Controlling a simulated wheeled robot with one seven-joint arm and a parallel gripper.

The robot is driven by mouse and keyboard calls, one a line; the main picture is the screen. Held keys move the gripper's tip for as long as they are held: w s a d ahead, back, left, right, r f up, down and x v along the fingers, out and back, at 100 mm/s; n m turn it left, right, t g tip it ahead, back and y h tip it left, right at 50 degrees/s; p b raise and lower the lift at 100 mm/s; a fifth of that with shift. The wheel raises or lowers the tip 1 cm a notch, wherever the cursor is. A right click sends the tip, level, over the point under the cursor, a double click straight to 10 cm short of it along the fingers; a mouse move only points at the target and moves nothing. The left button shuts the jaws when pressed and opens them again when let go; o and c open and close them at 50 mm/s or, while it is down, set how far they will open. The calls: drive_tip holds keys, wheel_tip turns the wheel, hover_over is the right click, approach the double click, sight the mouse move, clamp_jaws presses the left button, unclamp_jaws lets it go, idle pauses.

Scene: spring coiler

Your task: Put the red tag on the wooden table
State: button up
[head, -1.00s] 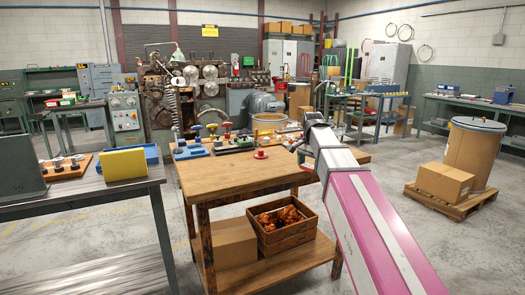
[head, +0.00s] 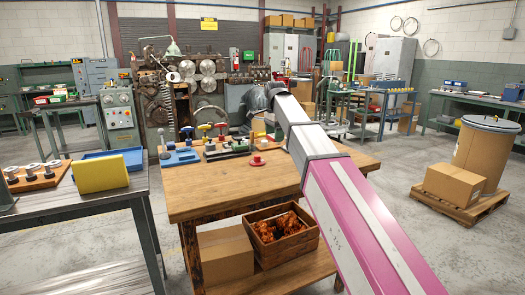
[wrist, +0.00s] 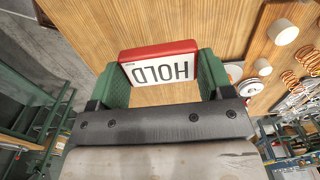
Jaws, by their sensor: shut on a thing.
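The red tag (wrist: 158,49) has a red edge and a white face reading "HOLD", upside down in the wrist view. My gripper (wrist: 165,78) is shut on it, a green pad at each side. In the head view, my arm reaches over the right part of the wooden table (head: 225,200), and its far end hides the gripper and tag. A wooden surface (wrist: 110,25) lies behind the tag in the wrist view; I cannot tell the gap between them.
The table's front left is bare. White round pegs (wrist: 284,32) and copper springs (wrist: 291,80) show right in the wrist view. A grey bench (head: 75,208) stands left.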

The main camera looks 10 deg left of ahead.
drive_tip(key=shift+w+d+f, duration=0.1)
drive_tip(key=shift+w, duration=0.2)
drive_tip(key=d+f, duration=0.2)
drive_tip(key=d, duration=0.1)
drive_tip(key=s+d+f, duration=0.1)
drive_tip(key=d+f, duration=0.1)
drive_tip(key=d, duration=0.2)
drive_tip(key=s+d+f, duration=0.1)
drive_tip(key=d+f, duration=0.1)
drive_tip(key=d, duration=0.2)
drive_tip(key=shift+s+f, duration=0.2)
drive_tip(key=shift+f, duration=2.2)
drive_tip(key=o, duration=0.5)
drive_tip(key=shift+f, duration=0.15)
drive_tip(key=o, duration=0.4)
wheel_tip(320, 180, up, 12)
drive_tip(key=shift+r, duration=0.2)
